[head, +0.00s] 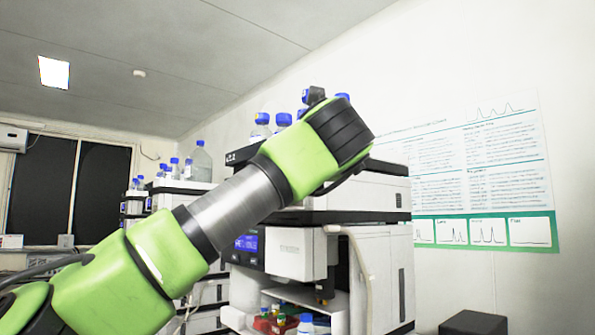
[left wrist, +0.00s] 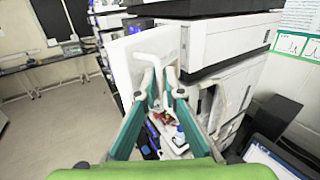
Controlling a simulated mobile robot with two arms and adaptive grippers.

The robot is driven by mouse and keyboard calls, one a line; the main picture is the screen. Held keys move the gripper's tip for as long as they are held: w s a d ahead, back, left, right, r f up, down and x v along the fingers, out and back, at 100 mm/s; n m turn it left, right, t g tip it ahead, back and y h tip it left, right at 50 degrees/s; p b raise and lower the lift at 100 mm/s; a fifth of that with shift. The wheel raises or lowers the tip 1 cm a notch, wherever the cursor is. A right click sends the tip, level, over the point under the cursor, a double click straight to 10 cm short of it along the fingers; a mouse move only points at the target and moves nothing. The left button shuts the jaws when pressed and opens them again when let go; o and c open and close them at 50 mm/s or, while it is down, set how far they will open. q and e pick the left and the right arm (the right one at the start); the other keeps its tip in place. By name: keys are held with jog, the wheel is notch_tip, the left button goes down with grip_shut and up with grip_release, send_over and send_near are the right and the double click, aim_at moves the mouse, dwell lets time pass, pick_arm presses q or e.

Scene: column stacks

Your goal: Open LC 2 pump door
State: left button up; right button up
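The LC 2 stack stands behind my left arm in the head view, with a black tray on top marked with a label ending in "2" (head: 238,156). A white front panel (head: 292,253) sits beside a blue display (head: 246,243). In the left wrist view a white upright panel (left wrist: 125,58) stands just beyond my left gripper (left wrist: 158,70). Its teal fingers come close together at the tips, with a narrow gap. I cannot tell whether they touch the panel or hold its edge. The left fingers are hidden in the head view. My right gripper is in no view.
Bottles with blue caps (head: 201,164) stand on top of the stacks. Red and blue-capped small bottles (head: 284,322) sit low in front of the white housing. A poster (head: 480,170) hangs at right. A dark box (head: 473,323) stands at lower right. Floor (left wrist: 50,125) is clear at left.

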pick_arm(q)
jog(key=s+d, duration=0.1)
jog(key=s, duration=1.1)
jog(key=shift+d, duration=0.15)
jog(key=shift+w, duration=0.1)
